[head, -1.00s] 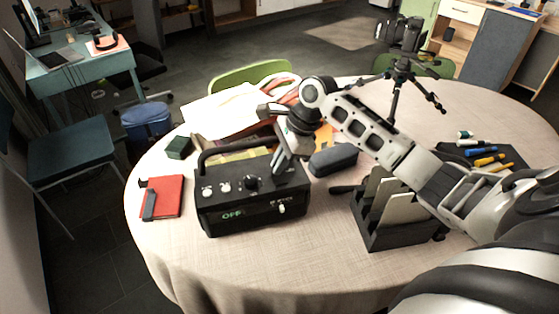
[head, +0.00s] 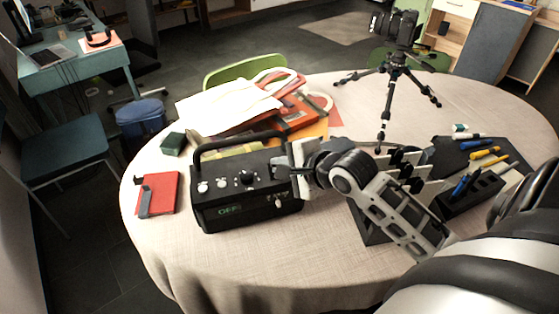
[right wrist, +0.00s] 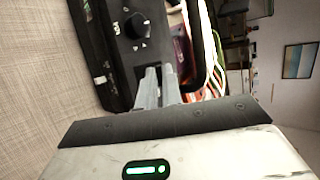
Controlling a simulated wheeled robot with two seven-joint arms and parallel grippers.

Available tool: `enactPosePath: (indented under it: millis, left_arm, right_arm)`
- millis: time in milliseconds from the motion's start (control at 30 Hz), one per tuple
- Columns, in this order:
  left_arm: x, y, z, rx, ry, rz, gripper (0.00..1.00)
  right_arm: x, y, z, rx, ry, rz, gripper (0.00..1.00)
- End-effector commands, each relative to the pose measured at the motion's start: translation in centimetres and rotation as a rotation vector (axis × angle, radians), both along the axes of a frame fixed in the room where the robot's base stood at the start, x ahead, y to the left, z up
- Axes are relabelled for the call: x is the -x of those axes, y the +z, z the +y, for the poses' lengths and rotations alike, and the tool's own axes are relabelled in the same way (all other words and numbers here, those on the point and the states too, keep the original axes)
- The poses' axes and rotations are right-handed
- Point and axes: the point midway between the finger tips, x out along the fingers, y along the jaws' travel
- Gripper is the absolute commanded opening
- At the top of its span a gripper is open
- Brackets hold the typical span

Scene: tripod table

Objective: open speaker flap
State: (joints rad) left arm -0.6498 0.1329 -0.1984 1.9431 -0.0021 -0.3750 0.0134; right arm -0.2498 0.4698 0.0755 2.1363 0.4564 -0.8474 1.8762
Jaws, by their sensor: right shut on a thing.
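The black speaker (head: 240,210) stands on the round table, with a carry handle, white knobs, a dark dial and a green "OFF" on its front. My right gripper (head: 282,165) is at the right end of the speaker's top panel, coming in from the right. In the right wrist view the two grey fingers (right wrist: 160,86) are close together against the panel beside the dial (right wrist: 136,25). They are shut on the speaker flap, which the fingers and hand mostly hide. My left gripper is not in view.
A red notebook (head: 158,194) and a dark green box (head: 173,143) lie left of the speaker. Bags and papers (head: 235,105) lie behind it. A camera tripod (head: 391,85) stands at the back. My right arm covers part of a black organizer. The front tablecloth is clear.

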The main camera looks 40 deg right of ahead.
Motion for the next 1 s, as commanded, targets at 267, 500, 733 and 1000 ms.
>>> enactPosePath:
  millis: [267, 500, 733, 1000]
  left_arm:
    - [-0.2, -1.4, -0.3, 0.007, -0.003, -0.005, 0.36]
    - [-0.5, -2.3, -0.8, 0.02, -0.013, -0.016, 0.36]
    - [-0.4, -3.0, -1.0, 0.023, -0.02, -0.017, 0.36]
    - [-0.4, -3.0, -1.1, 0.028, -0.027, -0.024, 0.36]
  right_arm:
    - [1.4, -1.0, 0.4, 0.076, -0.004, -0.243, 0.0]
    - [2.1, -1.5, 0.6, 0.135, -0.001, -0.424, 0.0]
    - [2.5, -1.7, 0.8, 0.172, 0.001, -0.54, 0.0]
    - [2.7, -1.7, 0.9, 0.191, 0.002, -0.599, 0.0]
